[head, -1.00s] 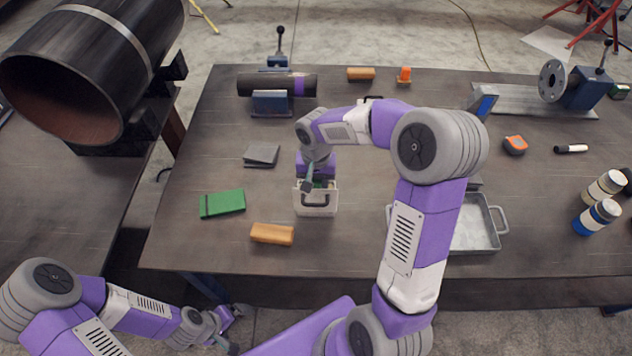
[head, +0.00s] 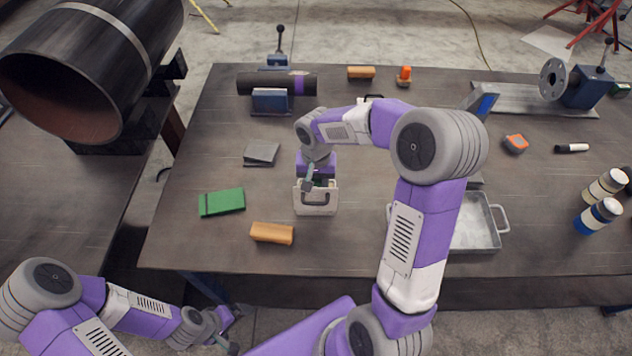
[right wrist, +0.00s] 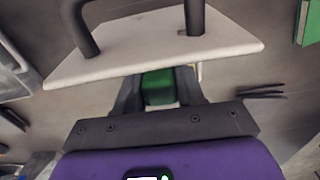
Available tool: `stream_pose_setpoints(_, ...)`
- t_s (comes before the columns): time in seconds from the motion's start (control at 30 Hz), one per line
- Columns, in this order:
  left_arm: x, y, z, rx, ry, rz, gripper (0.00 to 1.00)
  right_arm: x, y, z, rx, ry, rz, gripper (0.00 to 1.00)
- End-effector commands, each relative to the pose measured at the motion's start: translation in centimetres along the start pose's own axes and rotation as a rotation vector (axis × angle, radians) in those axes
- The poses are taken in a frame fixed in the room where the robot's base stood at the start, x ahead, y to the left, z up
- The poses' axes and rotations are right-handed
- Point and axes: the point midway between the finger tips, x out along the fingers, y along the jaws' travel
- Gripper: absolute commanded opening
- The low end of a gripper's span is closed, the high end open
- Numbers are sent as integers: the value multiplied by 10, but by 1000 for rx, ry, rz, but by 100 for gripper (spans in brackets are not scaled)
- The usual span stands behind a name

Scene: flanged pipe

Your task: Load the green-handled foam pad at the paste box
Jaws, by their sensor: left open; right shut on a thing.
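The handle shows between the fingers in the right wrist view; the pad's foam is hidden there. A pale panel with a dark handle (right wrist: 155,45), apparently part of the box, fills the top of that view. My left gripper (head: 233,330) is open and empty, low in front of the table edge.
A tan block (head: 272,233) and a green notebook (head: 222,202) lie left of the box. A metal tray (head: 480,225) is to its right, partly behind my right arm. A dark pipe (head: 275,84) rests on a stand behind. The table between box and notebook is clear.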

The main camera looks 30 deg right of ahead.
Motion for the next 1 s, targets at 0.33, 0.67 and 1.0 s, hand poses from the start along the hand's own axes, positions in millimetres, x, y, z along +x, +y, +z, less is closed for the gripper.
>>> stream_pose_setpoints(0.33, 0, 0, 0, 0, 0, 0, 100, 2, 0, 1, 0, -4, 2, 14)
stream_pose_setpoints(0.67, -8, 3, 0, 0, 0, 0, 100, -9, 0, 1, 0, -4, 2, 14)
stream_pose_setpoints(1.0, -28, 10, 1, 0, 0, 0, 100, -38, 0, 0, -1, -2, 0, 14)
